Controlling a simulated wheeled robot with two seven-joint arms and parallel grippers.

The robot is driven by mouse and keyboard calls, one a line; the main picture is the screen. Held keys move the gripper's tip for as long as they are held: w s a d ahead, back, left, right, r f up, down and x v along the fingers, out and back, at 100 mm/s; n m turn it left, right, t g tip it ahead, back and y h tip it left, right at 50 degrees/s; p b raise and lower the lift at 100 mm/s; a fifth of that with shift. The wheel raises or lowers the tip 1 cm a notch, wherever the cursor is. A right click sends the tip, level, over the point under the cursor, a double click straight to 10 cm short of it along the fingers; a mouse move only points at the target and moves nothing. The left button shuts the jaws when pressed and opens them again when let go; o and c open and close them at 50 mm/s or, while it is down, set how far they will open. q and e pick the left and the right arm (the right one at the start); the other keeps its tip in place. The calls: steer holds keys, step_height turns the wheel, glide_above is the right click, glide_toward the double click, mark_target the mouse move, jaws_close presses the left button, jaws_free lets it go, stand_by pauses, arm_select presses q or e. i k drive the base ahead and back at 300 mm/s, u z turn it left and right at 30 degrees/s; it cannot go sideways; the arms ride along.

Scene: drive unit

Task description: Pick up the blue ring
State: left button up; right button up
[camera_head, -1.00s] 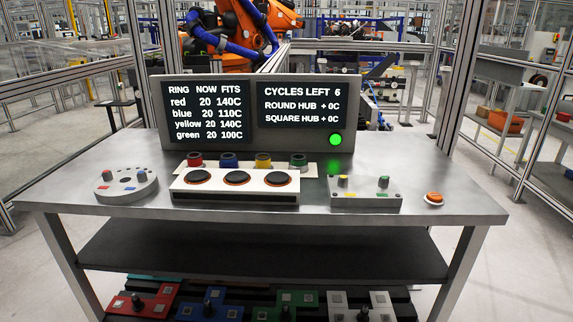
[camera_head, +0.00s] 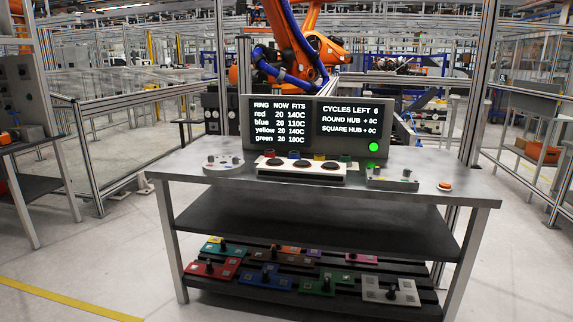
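The blue ring (camera_head: 294,154) sits in a row of rings at the back of the table (camera_head: 430,185), behind a white block with several dark round pads (camera_head: 300,167). The red ring (camera_head: 269,153) is left of it, and the yellow ring (camera_head: 319,157) and green ring (camera_head: 331,166) are to its right. The rings look small from here and are partly hidden by the block. Neither of my grippers shows in the head view.
A display panel (camera_head: 318,176) stands behind the rings, with a lit green lamp (camera_head: 373,147). A round grey holder (camera_head: 223,162) is at the left, a grey block (camera_head: 392,179) and orange button (camera_head: 445,186) at the right. Coloured plates fill the lower shelf. Floor in front is clear.

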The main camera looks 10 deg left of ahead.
mark_target(292, 155)
steer(key=u, duration=0.8)
steer(key=i, duration=1.75)
steer(key=z, duration=0.5)
